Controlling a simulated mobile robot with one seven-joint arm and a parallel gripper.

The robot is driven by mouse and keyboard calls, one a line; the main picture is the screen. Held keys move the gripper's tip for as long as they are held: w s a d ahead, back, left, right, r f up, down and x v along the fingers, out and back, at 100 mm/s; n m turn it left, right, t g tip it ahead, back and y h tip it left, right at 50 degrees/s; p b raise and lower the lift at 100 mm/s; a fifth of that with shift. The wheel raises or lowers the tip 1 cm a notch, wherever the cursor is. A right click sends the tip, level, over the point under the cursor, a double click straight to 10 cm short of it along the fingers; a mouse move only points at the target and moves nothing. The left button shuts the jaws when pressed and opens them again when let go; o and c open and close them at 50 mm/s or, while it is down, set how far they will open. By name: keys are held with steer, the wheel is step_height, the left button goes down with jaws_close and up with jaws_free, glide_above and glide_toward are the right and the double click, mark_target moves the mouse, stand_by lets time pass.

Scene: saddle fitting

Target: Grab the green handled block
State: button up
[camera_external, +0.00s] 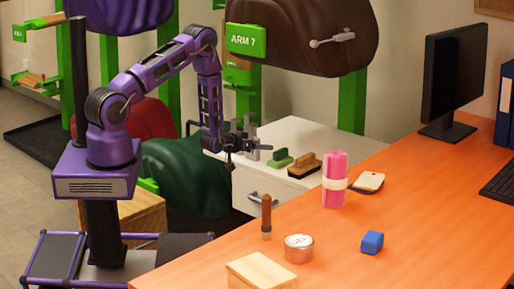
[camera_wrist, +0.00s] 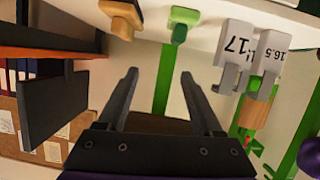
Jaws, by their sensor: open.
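The green handled block (camera_external: 279,159) sits on the white cabinet top, left of a brown handled block with a dark base (camera_external: 305,168). In the wrist view, which looks upside down, the green block (camera_wrist: 182,22) is near the top, beyond my fingers. The brown block (camera_wrist: 122,17) is to its left there. My gripper (camera_wrist: 158,78) is open, with nothing between its two dark fingers. In the external view my gripper (camera_external: 236,155) is left of the green block, by the cabinet's left part, and apart from the block.
Two grey pieces marked 17 (camera_wrist: 237,52) and 16.5 (camera_wrist: 270,58) stand close beside the green block. The orange desk (camera_external: 330,255) holds a pink roll (camera_external: 335,172), a tin (camera_external: 299,250) and a blue block (camera_external: 372,242). A brown saddle (camera_external: 310,35) hangs above the cabinet.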

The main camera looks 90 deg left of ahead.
mark_target(278, 150)
steer(key=shift+y, duration=0.4)
steer(key=f+b+x, duration=0.1)
steer(key=x, duration=0.4)
steer(key=s+a+x, duration=0.1)
steer(key=x, duration=0.4)
steer(key=s+f+b+x, duration=0.1)
steer(key=x, duration=0.5)
steer(key=shift+s+a+f+b, duration=0.25)
steer(key=shift+f+b, duration=0.05)
jaws_close()
